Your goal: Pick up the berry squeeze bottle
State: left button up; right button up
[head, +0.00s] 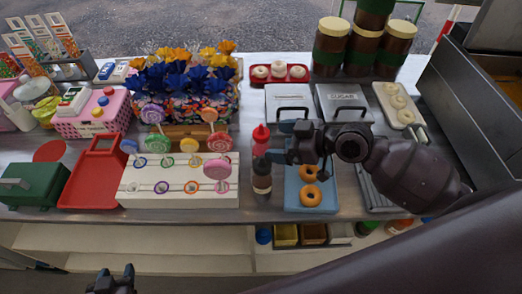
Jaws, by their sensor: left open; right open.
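A red squeeze bottle (261,139), which looks like the berry one, stands upright on the counter left of the blue tray. A dark bottle (262,178) stands in front of it, closer to me. My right gripper (287,148) is open and empty, just right of the two bottles and above the blue tray's far end. It looks apart from the red bottle, though the exact gap is hard to judge. My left gripper (112,280) is open and empty, low at the bottom left, in front of the counter.
The blue tray (293,203) with ring doughnuts lies under my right gripper. A white lollipop stand (140,198) is left of the bottles. Grey lidded bins (290,98) and brown jars (331,45) stand behind. The counter's front edge is mostly clear.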

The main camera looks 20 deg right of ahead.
aim_at(269, 136)
jog(key=x, duration=0.3)
jog(key=w+x, duration=0.1)
jog(key=x, duration=0.1)
jog(key=shift+s+d+r+p, duration=0.1)
jog(key=shift+d+r+p, duration=0.1)
jog(key=shift+r+p, duration=0.15)
jog(key=shift+a+f, duration=0.25)
jog(key=shift+c, duration=0.5)
jog(key=c, duration=0.7)
